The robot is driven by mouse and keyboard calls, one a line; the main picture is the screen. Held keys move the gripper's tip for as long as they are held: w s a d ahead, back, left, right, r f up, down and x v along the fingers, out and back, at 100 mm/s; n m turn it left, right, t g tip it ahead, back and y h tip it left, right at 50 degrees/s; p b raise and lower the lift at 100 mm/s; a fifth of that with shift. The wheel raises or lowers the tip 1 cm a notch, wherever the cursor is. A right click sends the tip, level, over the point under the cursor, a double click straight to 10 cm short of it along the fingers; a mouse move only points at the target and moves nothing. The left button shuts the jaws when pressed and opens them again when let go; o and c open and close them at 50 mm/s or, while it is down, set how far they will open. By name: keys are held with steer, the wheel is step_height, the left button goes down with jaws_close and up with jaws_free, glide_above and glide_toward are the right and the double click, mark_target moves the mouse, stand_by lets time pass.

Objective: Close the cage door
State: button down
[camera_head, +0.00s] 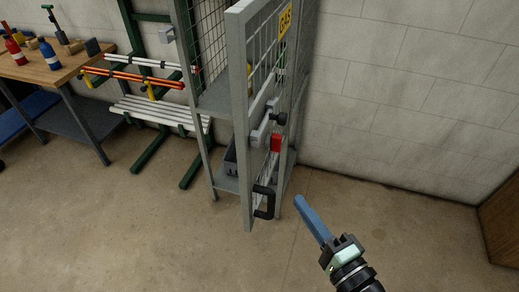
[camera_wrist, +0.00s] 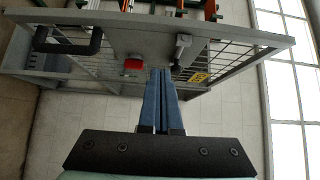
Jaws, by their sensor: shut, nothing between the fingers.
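The grey cage door (camera_head: 238,120) stands open, swung out from the cage (camera_head: 190,75) toward the camera. In the wrist view the fingertips (camera_wrist: 161,71) point toward the door (camera_wrist: 250,38), between the red block (camera_wrist: 133,64) and the latch (camera_wrist: 183,47). Contact cannot be told.
A wooden workbench (camera_head: 55,66) with bottles and tools stands at the left. Beside it is a green rack (camera_head: 150,155) with white and orange pipes. A block wall (camera_head: 410,90) runs behind. A brown wooden item (camera_head: 502,225) is at the right edge. The floor between is clear.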

steer(key=p, duration=0.3)
glide_toward(250, 156)
steer(key=w+d, duration=0.1)
steer(key=w, duration=0.3)
steer(key=shift+w+a+p, duration=0.2)
steer(key=shift+w+a, duration=0.05)
steer(key=shift+a, duration=0.4)
steer(key=shift+w+a+p, duration=0.25)
steer(key=shift+a, duration=0.35)
steer(key=shift+w+a+p, duration=0.2)
steer(key=shift+w+a, duration=0.05)
steer(key=shift+a, duration=0.4)
steer(key=shift+a, duration=0.15)
